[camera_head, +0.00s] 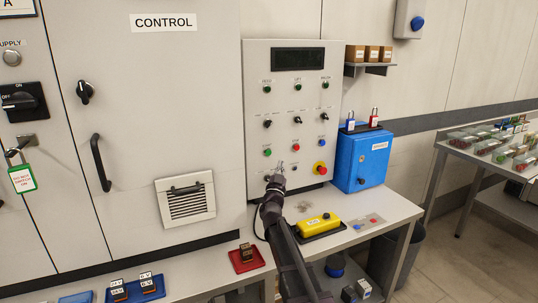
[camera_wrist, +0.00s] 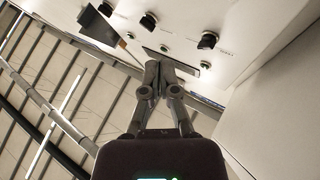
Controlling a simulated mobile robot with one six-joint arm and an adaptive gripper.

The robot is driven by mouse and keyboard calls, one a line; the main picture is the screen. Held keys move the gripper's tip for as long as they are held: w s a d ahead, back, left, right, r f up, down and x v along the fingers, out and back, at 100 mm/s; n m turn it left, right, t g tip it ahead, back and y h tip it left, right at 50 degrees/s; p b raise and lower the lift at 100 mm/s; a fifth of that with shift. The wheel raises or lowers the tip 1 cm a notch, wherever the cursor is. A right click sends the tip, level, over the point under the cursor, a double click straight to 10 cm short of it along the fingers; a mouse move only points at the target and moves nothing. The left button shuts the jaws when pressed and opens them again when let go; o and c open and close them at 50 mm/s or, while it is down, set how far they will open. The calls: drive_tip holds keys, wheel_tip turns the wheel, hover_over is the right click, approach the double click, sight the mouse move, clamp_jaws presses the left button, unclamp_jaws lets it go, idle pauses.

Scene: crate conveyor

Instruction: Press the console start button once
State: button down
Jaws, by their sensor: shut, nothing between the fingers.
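The console (camera_head: 258,105) is a light grey upright panel with a dark display at its top. A green button (camera_head: 267,152), a red button (camera_head: 295,147) and a blue button (camera_head: 323,143) sit in a row on its lower half; their labels are too small to read. My gripper (camera_head: 280,168) is shut and empty in front of the panel's lower part, below and a little right of the green button. Contact cannot be told. In the wrist view my gripper (camera_wrist: 168,64) points at the panel face (camera_wrist: 240,30), which shows several dark controls.
A red emergency stop on yellow (camera_head: 320,168) is right of my gripper. A blue box (camera_head: 365,160) stands right of the console. A yellow pendant (camera_head: 318,224) and a red tray (camera_head: 246,258) lie on the bench (camera_head: 385,205). The grey cabinet (camera_head: 150,110) is left.

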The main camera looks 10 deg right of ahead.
sight(271, 151)
drive_tip(key=shift+w+a, duration=0.35)
drive_tip(key=shift+w, duration=0.95)
drive_tip(key=shift+w+a, duration=0.35)
drive_tip(key=shift+w, duration=0.9)
drive_tip(key=shift+w+a, duration=0.35)
drive_tip(key=shift+w, duration=0.95)
drive_tip(key=shift+w+a, duration=0.25)
drive_tip(key=shift+w, duration=0.6)
drive_tip(key=shift+s, duration=0.15)
drive_tip(key=shift+s+d, duration=0.25)
drive_tip(key=shift+s, duration=0.45)
drive_tip(key=shift+s, duration=0.15)
drive_tip(key=s, duration=0.2)
drive_tip(key=s+d, duration=0.1)
drive_tip(key=s, duration=0.1)
drive_tip(key=shift+s+d, duration=0.15)
drive_tip(key=shift+s, duration=0.1)
drive_tip(key=shift+s, duration=0.1)
idle(0.8)
